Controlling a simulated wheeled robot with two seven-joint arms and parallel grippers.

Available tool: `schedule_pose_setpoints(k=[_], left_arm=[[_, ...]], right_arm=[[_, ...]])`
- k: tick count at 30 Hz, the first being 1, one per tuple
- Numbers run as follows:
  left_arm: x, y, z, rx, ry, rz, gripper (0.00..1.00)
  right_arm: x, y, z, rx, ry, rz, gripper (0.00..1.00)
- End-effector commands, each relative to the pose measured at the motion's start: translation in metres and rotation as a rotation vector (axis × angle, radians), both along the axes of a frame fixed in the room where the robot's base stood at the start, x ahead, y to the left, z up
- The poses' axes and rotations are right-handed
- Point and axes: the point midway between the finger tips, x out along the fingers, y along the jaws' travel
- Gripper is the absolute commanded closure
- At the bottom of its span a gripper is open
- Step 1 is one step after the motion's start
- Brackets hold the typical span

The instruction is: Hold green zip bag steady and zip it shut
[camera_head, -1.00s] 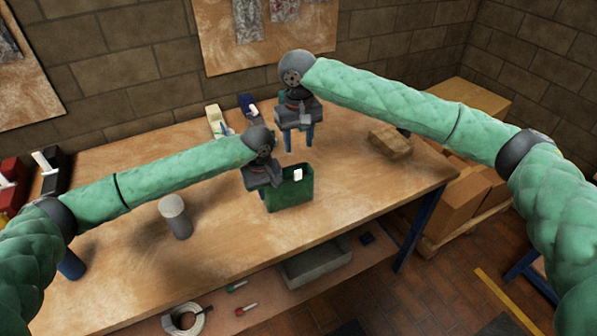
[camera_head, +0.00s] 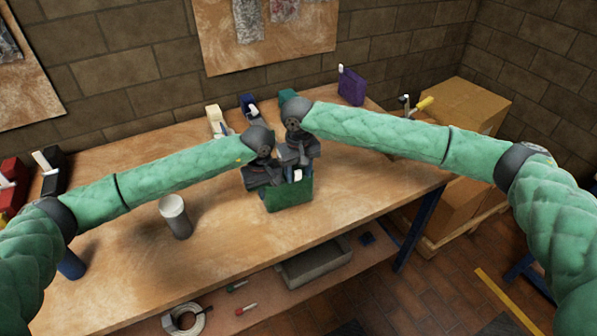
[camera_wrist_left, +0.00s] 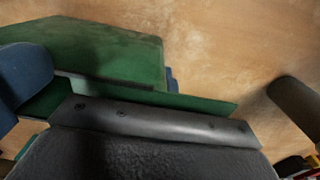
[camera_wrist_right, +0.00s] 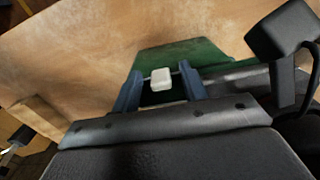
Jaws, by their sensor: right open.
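The green zip bag (camera_head: 290,195) stands on the workbench below my two grippers. Its white zip pull (camera_head: 298,175) shows at the top. My left gripper (camera_head: 266,184) is at the bag's left end. My right gripper (camera_head: 297,170) is low over the bag's top. In the right wrist view its blue fingers (camera_wrist_right: 160,88) are open, one on each side of the white pull, with small gaps.
A grey cylinder (camera_head: 175,216) stands on the workbench (camera_head: 120,250) to the left. A purple bag (camera_head: 351,86) and other bags stand along the back. A grey tray (camera_head: 314,262) sits on the lower shelf. Cardboard boxes (camera_head: 468,105) stand right of the bench.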

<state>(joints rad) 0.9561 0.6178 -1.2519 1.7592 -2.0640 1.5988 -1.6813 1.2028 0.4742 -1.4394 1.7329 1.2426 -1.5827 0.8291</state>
Motion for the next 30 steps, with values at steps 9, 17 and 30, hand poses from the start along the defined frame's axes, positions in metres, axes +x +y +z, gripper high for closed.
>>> schedule_pose_setpoints(k=[9,17,30], left_arm=[[0.000,0.000,0.000,0.000,0.000,0.000,1.00],[0.000,0.000,0.000,0.000,0.000,0.000,1.00],[0.000,0.001,0.000,0.001,0.000,0.000,1.00]], right_arm=[[0.000,0.000,0.000,0.000,0.000,0.000,0.84],[0.000,-0.001,0.000,0.000,0.000,0.000,1.00],[0.015,-0.035,0.001,-0.001,-0.002,-0.001,1.00]])
